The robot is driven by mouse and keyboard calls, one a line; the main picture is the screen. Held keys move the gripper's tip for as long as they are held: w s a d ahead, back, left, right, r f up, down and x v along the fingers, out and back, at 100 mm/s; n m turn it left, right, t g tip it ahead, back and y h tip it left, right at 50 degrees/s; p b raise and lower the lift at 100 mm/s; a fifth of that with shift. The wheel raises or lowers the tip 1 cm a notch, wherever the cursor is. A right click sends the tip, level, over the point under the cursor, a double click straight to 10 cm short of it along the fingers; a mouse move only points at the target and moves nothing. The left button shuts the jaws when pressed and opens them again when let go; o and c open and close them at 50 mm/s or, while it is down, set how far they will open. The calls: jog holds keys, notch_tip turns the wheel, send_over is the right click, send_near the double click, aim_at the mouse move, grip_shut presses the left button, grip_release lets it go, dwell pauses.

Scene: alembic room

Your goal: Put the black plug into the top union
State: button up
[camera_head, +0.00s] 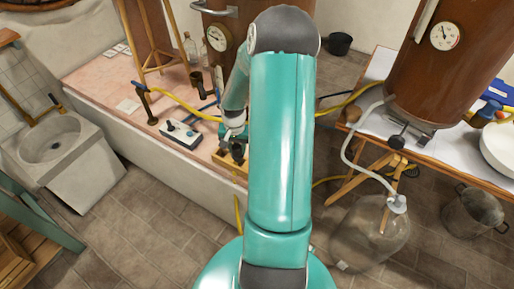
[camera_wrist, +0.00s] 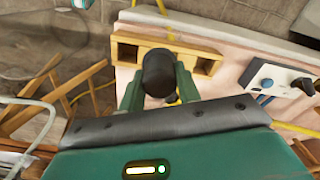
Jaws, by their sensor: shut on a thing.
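The black plug (camera_wrist: 158,72) shows in the wrist view as a dark rounded piece between the two green fingers of my gripper (camera_wrist: 159,90). My gripper is shut on it, over or just at a small wooden rack (camera_wrist: 205,66) with open slots; I cannot tell whether the plug is clear of the rack. In the head view my gripper (camera_head: 233,138) is small and partly hidden by my arm, above the rack (camera_head: 229,163) on the pink ledge. A dark upright pipe fitting (camera_head: 201,85) stands farther back on the ledge; I cannot tell whether it is the top union.
A grey control box (camera_head: 181,134) with a black knob sits left of the rack. A copper vessel (camera_head: 450,60), a glass carboy (camera_head: 370,235) and a steel pot (camera_head: 472,212) are at the right.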

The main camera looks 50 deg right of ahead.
jog(key=s+d+m, duration=0.3)
jog(key=s+d, duration=0.1)
jog(key=s, duration=0.2)
jog(key=shift+f, duration=2.55)
jog(key=shift+f, duration=2.15)
dwell(2.7)
